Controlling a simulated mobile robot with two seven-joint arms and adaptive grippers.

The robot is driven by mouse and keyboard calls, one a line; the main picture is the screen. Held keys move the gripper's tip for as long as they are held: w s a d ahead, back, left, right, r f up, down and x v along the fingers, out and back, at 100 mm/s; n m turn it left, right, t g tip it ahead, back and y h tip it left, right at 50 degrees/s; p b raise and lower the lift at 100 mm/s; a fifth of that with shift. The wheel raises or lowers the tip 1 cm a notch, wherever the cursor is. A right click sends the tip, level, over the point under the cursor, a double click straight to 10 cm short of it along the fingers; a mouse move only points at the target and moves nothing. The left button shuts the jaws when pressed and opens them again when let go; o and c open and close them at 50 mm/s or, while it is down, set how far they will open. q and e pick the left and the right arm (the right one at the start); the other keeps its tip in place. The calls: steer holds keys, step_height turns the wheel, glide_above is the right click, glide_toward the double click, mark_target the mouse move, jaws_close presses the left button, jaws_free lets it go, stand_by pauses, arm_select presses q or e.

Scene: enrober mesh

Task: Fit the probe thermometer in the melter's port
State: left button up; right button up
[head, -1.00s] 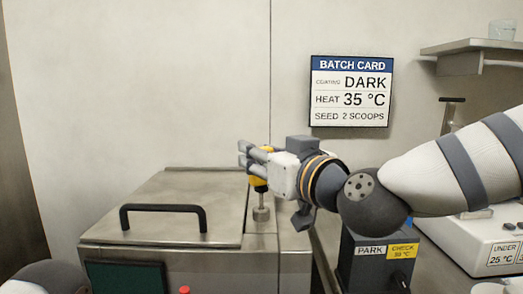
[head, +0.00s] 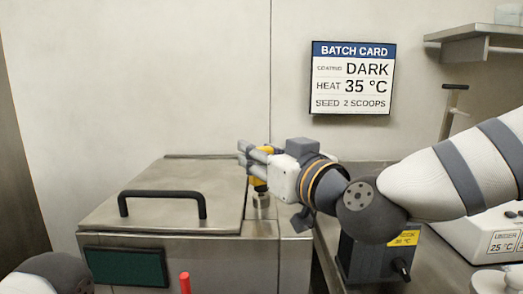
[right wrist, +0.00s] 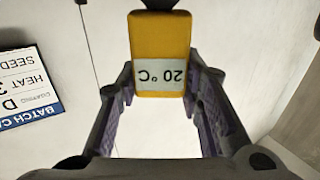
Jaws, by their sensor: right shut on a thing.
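My right gripper (head: 246,160) is shut on the yellow probe thermometer (head: 262,183), which hangs upright from the fingers. In the right wrist view the thermometer (right wrist: 160,50) sits between the fingers, its label reading 20 °C upside down. The melter (head: 180,230) is the steel box at the left, with its lid closed. Its port (head: 262,202) is a short metal collar on the top strip right of the lid. The thermometer's lower end is right above or in the collar; I cannot tell how deep. My left gripper is out of view.
The lid's black handle (head: 163,194) stands up left of the port. A dark block (head: 370,262) stands on the counter at right, near a white device (head: 475,240). The batch card (head: 351,78) hangs on the wall.

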steer(key=shift+f, duration=0.45)
steer(key=o, duration=1.3)
steer(key=shift+c, duration=0.2)
steer(key=v, duration=0.7)
steer(key=shift+s+d, duration=0.1)
steer(key=shift+s, duration=0.15)
